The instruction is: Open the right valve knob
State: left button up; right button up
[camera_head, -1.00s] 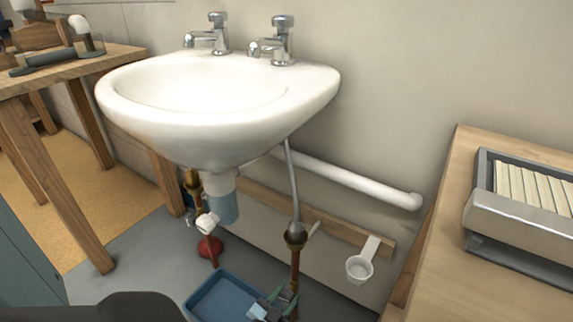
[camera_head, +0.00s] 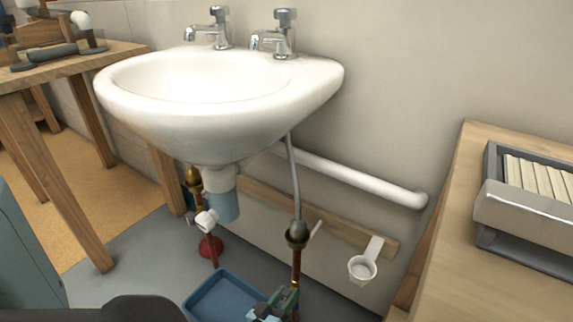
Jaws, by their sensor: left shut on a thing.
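A copper pipe (camera_head: 296,268) stands below the right side of the sink, with a dark round fitting (camera_head: 297,234) on it and a grey hose running up to the sink. My left gripper (camera_head: 277,303) is at the bottom edge of the view, against the lower part of this pipe. It is shut on the right valve knob there; the knob is small and mostly hidden by the fingers, so its turn angle cannot be told. My right gripper is not in view.
The white sink (camera_head: 220,135) overhangs the work area. A blue tray (camera_head: 222,296) lies on the floor left of the gripper. A white cup (camera_head: 362,268) hangs on the wall board. A wooden bench (camera_head: 447,215) bounds the right, and a wooden table (camera_head: 60,68) the left.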

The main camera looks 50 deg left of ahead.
aim_at(284, 299)
pick_arm(q)
jog(key=shift+f+n, duration=0.1)
jog(key=shift+n, duration=0.9)
jog(key=o, duration=1)
jog(key=shift+s, duration=0.15)
jog(key=p+v, duration=0.2)
jog(key=v, duration=0.4)
jog(key=shift+s+d, duration=0.15)
jog(key=shift+s, duration=0.1)
jog(key=shift+s+d, duration=0.15)
jog(key=shift+s, duration=0.35)
